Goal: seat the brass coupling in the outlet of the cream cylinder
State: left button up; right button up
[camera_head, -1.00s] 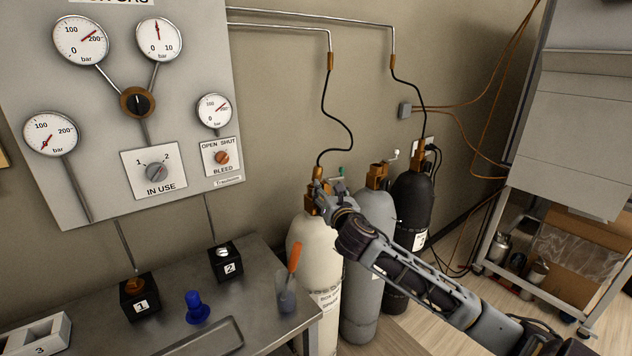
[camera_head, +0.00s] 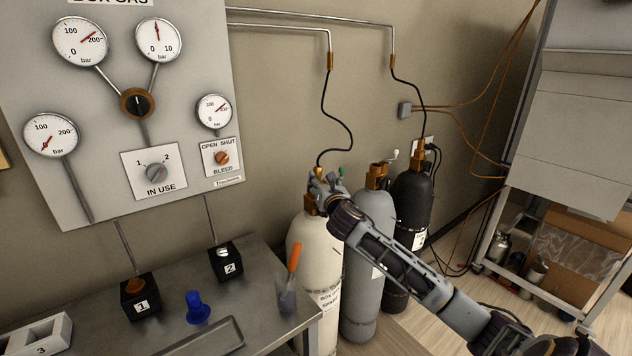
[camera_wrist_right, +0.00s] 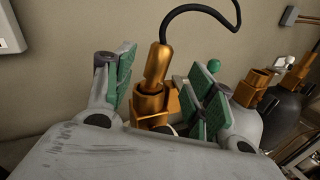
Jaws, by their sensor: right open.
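The brass coupling (camera_wrist_right: 157,66) hangs at the end of a black hose, and it also shows in the head view (camera_head: 319,171). In the right wrist view it stands nearly upright with its lower end at the brass outlet (camera_wrist_right: 150,106); I cannot tell how deep it sits. The cream cylinder (camera_head: 312,250) stands beside the bench, its valve partly hidden by my gripper. My right gripper (camera_wrist_right: 161,72) is open, its green pads on either side of the coupling with gaps visible; in the head view it is at the cylinder top (camera_head: 322,184). My left gripper is not in view.
A grey cylinder (camera_head: 368,290) and a black cylinder (camera_head: 411,200) stand close on the right. The gauge panel (camera_head: 100,170) is on the wall at left. The bench (camera_head: 255,290) holds a blue part (camera_head: 197,308) and an orange-handled tool (camera_head: 294,259).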

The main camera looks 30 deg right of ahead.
aim_at(319, 174)
jog(key=shift+w+d, duration=0.25)
jog(key=shift+w, duration=0.6)
jog(key=shift+w+d, duration=0.1)
jog(key=shift+w, duration=0.15)
jog(key=shift+w+d, duration=0.15)
jog(key=shift+w, duration=0.4)
jog(key=shift+p+x, duration=0.3)
jog(key=shift+x, duration=1.05)
jog(key=shift+w+d, duration=0.15)
jog(key=shift+w, duration=0.2)
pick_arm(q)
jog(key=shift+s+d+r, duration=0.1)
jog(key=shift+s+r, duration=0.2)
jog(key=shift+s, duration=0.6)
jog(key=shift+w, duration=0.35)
pick_arm(e)
grip_shut()
